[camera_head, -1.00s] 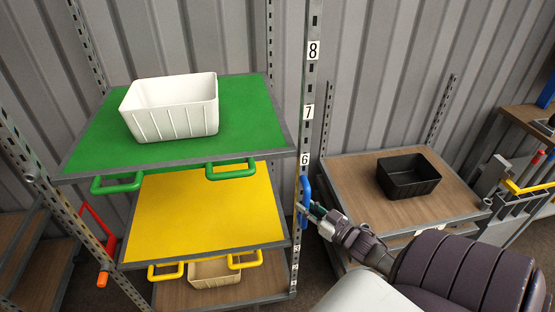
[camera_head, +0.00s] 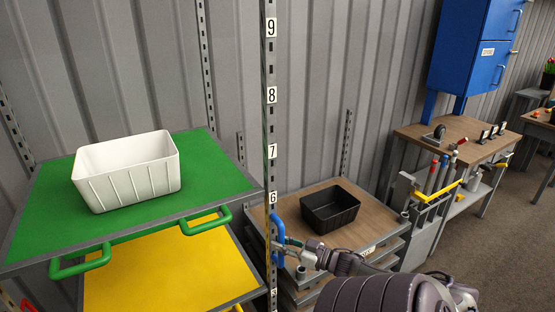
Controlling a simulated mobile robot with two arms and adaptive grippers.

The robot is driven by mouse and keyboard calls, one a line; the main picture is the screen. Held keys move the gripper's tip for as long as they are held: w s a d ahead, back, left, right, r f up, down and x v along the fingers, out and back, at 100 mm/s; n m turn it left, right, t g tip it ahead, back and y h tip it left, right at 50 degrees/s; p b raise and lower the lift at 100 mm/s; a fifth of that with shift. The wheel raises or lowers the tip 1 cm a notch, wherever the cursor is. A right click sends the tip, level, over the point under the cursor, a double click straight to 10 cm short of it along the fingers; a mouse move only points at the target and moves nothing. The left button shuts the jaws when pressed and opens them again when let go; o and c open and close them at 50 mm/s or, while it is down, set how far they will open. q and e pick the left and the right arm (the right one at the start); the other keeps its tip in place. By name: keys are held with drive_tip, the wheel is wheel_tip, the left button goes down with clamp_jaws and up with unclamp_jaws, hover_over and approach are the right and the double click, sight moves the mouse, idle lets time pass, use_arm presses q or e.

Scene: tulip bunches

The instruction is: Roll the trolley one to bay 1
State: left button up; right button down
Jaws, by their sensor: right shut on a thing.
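My right gripper (camera_head: 284,254) is shut on an upright blue handle (camera_head: 278,228) at the front post (camera_head: 270,120) of a metal shelf rack. The post carries number labels, with 6 to 9 readable. The rack has a green shelf (camera_head: 120,222) with green handles, and below it a yellow shelf (camera_head: 165,275), partly cut off by the frame's bottom edge. A white bin (camera_head: 125,180) stands upright on the green shelf. No label reading trolley one or bay 1 can be made out. My left gripper is out of view.
Right of the post, a low wooden-topped rack (camera_head: 290,208) holds a black bin (camera_head: 330,209). Farther right stand a workbench (camera_head: 455,137) with tools and a blue cabinet (camera_head: 478,45). Bare floor (camera_head: 470,240) lies at the right. A corrugated wall closes the back.

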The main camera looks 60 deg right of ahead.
drive_tip(key=c, duration=1)
unclamp_jaws()
drive_tip(key=s, duration=1.2)
drive_tip(key=shift+d, duration=0.2)
